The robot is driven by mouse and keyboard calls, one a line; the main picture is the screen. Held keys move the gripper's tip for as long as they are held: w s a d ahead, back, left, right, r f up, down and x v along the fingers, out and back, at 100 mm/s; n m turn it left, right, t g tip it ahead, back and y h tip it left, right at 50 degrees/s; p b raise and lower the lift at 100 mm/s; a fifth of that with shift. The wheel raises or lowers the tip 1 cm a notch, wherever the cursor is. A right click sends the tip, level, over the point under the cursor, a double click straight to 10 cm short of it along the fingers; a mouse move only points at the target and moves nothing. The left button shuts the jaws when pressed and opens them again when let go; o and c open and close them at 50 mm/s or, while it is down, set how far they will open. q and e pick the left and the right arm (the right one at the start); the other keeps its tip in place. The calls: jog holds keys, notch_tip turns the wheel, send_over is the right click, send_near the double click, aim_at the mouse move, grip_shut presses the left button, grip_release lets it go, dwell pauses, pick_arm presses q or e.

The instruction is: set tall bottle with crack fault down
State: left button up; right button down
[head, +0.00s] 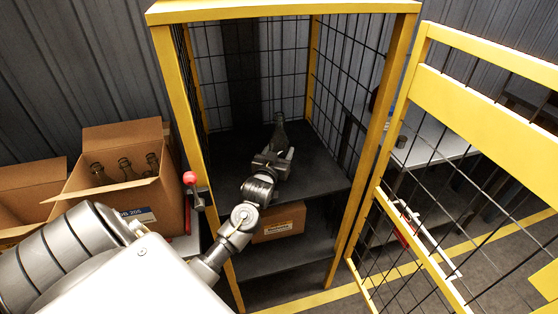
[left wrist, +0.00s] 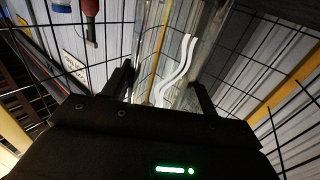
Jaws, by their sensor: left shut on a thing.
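The tall bottle (head: 279,131) is dark-looking clear glass and stands roughly upright inside the yellow cage, above its upper dark shelf (head: 318,171). My left gripper (head: 273,160) reaches in through the open front and is shut around the bottle's lower part. In the left wrist view the clear glass of the bottle (left wrist: 186,66) shows between the two fingers of my left gripper (left wrist: 163,92), with white wavy lines on or behind it. The bottle's base is hidden by the gripper, so I cannot tell whether it touches the shelf. My right gripper is out of view.
The yellow mesh door (head: 470,107) stands open at the right. A red-knobbed handle (head: 190,179) is on the cage's left post. A cardboard box (head: 147,199) with several bottles stands left of the cage. A closed box (head: 279,223) lies on the lower shelf.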

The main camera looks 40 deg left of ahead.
pick_arm(q)
jog(key=shift+f, duration=0.25)
jog(key=o, duration=1.3)
jog(key=shift+c, duration=0.2)
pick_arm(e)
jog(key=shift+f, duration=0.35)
pick_arm(q)
jog(key=shift+r, duration=0.15)
jog(key=b+v, duration=0.1)
jog(key=v, duration=1.1)
jog(key=shift+d, duration=0.1)
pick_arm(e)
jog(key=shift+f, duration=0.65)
